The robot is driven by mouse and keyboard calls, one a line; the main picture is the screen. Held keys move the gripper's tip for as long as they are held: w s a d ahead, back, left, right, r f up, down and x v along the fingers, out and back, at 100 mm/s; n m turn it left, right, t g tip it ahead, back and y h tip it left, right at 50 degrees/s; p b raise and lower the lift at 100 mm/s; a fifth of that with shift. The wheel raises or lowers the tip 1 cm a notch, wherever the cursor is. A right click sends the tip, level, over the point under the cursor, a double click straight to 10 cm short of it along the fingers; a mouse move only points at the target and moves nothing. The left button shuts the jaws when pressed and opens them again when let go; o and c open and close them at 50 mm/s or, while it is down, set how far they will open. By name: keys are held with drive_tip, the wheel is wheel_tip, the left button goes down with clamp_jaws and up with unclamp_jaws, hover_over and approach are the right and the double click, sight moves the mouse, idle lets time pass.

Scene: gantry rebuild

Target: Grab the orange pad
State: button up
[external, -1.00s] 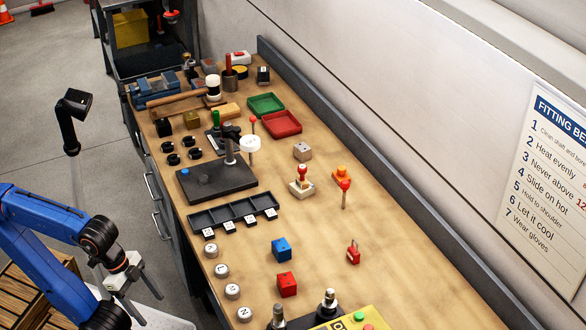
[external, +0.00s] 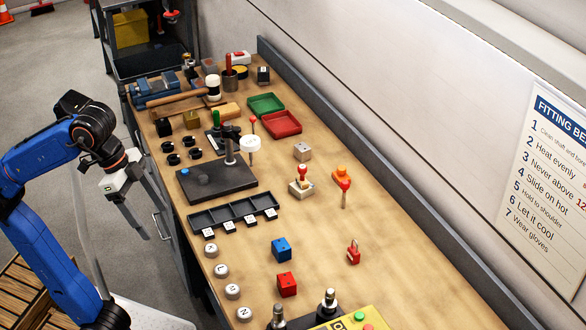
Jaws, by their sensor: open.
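The orange pad (external: 341,172) is a small orange block on the right side of the workbench. A red-headed piece with a wooden handle (external: 345,188) stands in front of it and hides part of its lower side. My gripper (external: 154,236) is open and empty. It points down beside the bench's left edge, far to the left of the orange pad and apart from everything on the bench.
Between them lie a dark plate with a stand (external: 215,183), a black slotted tray (external: 232,212) and a white-based stamp (external: 301,187).

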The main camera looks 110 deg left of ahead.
drive_tip(key=w+a+r+n+y, duration=0.1)
drive_tip(key=w+a+r+n, duration=0.25)
drive_tip(key=w+a, duration=0.85)
drive_tip(key=n+g+y, duration=0.2)
drive_tip(key=n, duration=0.4)
hover_over(341, 168)
drive_tip(key=s+d, duration=0.4)
drive_tip(key=d, duration=0.2)
drive_tip(key=shift+f, duration=6)
drive_tip(key=x, duration=1.1)
drive_tip(key=a+x, duration=0.1)
drive_tip(key=x, duration=0.5)
drive_tip(key=shift+w+a+f, duration=0.1)
drive_tip(key=shift+w, duration=0.1)
drive_tip(key=shift+c, duration=0.4)
